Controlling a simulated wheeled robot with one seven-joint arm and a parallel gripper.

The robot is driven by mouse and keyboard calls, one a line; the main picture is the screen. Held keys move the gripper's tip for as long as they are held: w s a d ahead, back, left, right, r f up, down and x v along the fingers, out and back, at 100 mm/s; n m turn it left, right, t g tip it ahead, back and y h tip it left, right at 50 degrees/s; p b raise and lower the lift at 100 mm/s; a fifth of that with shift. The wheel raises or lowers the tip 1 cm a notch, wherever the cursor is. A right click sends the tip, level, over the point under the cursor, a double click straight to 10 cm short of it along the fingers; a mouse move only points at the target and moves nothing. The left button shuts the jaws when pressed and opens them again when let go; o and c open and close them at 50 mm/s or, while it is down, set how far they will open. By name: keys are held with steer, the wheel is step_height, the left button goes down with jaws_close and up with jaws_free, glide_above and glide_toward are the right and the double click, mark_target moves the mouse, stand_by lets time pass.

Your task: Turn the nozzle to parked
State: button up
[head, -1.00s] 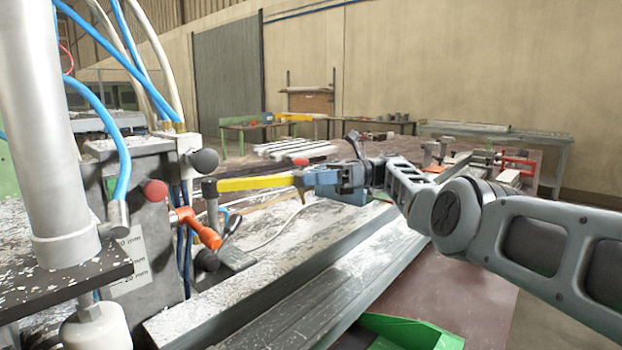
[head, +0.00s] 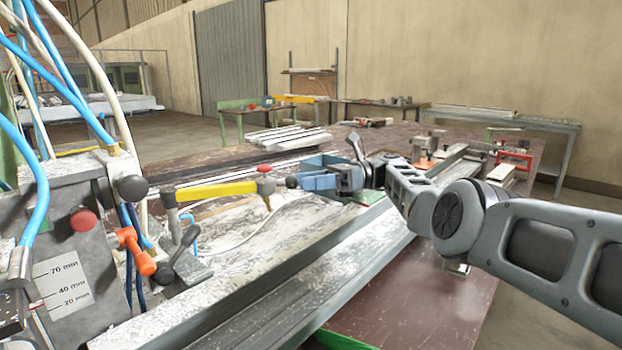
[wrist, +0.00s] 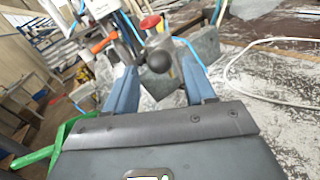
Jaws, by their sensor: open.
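A yellow swing arm (head: 215,191), which I take to be the nozzle, reaches right from a grey post. Its far end has a red cap (head: 264,168) and a black ball knob (head: 291,181). My gripper (head: 302,179) has blue fingers that are open, just right of the knob. In the wrist view, the knob (wrist: 158,61) shows between the open fingertips of my gripper (wrist: 157,72), with the red cap (wrist: 150,22) beyond it. I cannot tell whether the fingers touch the knob. No mark for the parked position is clear.
At left stands a grey machine (head: 60,215) with an orange handle (head: 137,250), another black knob (head: 133,188) and hoses. A long metal profile (head: 290,265) runs below the arm. Brown bench top (head: 410,300) is clear at front right.

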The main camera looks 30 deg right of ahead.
steer(key=shift+d+r, duration=0.15)
steer(key=shift+c, duration=1.2)
steer(key=r+n+h+p, duration=0.1)
steer(key=d+r+n+h+p, duration=0.1)
steer(key=h, duration=0.1)
steer(key=r+g+h+p, duration=0.1)
steer(key=r+h, duration=0.1)
steer(key=shift+s+d+n+p, duration=0.2)
steer(key=shift+d+n+p, duration=0.1)
steer(key=shift+n+p, duration=0.1)
steer(key=c, duration=0.5)
steer(key=r+n+h+p, duration=0.1)
steer(key=h, duration=0.1)
steer(key=a+r+n+h+p, duration=0.1)
steer(key=r+h, duration=0.1)
steer(key=s+r+n+h+p, duration=0.1)
steer(key=h, duration=0.1)
steer(key=shift+a+r+n+g+h+p, duration=0.3)
steer(key=shift+n+h+p, duration=0.1)
jaws_close()
steer(key=s+a+r+n+t+h+p, duration=0.2)
steer(key=s+a+n+h+p, duration=0.45)
steer(key=a+n+h, duration=0.4)
steer(key=w+d+f+m+y+b, duration=0.1)
steer(key=w+d+f+m+b, duration=0.1)
steer(key=w+f, duration=0.3)
steer(key=shift+w+d+f+y+b, duration=0.35)
steer(key=shift+d+f+b, duration=0.5)
steer(key=shift+f, duration=0.65)
